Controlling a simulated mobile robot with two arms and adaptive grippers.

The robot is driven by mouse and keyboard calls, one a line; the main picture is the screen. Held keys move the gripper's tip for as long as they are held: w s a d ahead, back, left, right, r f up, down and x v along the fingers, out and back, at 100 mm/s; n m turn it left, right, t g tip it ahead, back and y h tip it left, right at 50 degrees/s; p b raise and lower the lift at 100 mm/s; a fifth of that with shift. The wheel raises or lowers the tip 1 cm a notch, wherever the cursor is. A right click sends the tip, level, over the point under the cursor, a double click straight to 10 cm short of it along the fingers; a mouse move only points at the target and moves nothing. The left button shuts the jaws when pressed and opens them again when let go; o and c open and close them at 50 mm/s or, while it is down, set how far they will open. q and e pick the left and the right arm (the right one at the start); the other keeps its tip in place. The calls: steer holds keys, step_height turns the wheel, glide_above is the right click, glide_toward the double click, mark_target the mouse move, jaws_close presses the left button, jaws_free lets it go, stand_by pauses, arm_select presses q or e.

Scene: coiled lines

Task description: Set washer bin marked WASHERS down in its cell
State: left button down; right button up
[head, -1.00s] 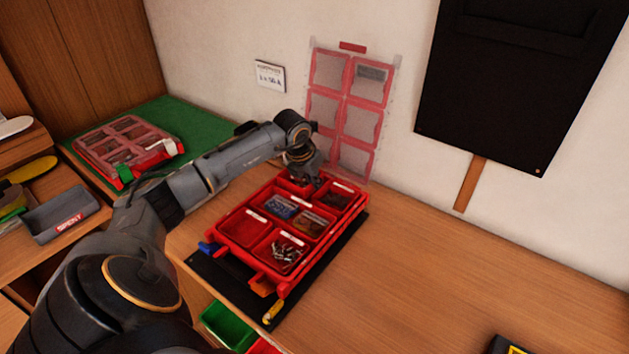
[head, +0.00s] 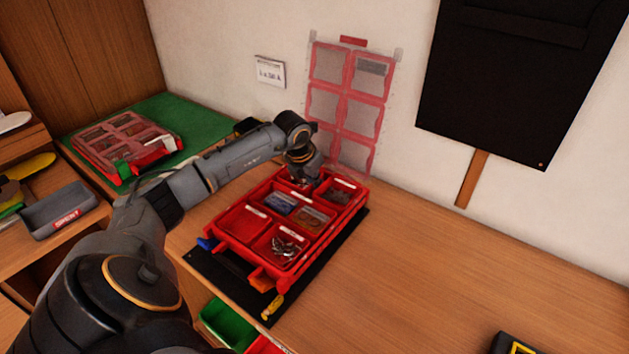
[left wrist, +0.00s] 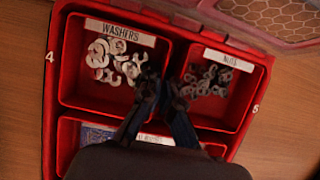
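The washer bin (left wrist: 82,66) is red, with a white WASHERS label and several pale washers inside. It sits level in the back-left cell of the red case (left wrist: 52,120), beside the NUTS bin (left wrist: 235,112). In the left wrist view, my left gripper (left wrist: 160,86) has its fingertips close together on either side of the bin's right wall, pinching it. The fingers hide part of that wall and the front right corner. In the head view, the left gripper (head: 304,180) reaches down into the back of the case and hides most of the bin. My right gripper is not in view.
The case's clear red-framed lid (head: 322,106) stands open against the wall. The case lies on a black mat (head: 235,293). A second, closed case (head: 125,142) lies on the green mat at the left.

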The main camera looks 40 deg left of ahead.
arm_select(q)
steer(key=shift+f, duration=0.1)
steer(key=c, duration=1.4)
jaws_free()
steer(key=shift+s, duration=0.1)
steer(key=shift+c, duration=0.2)
steer(key=shift+f, duration=0.1)
steer(key=shift+d, duration=0.1)
steer(key=v, duration=1.2)
steer(key=shift+r, duration=0.25)
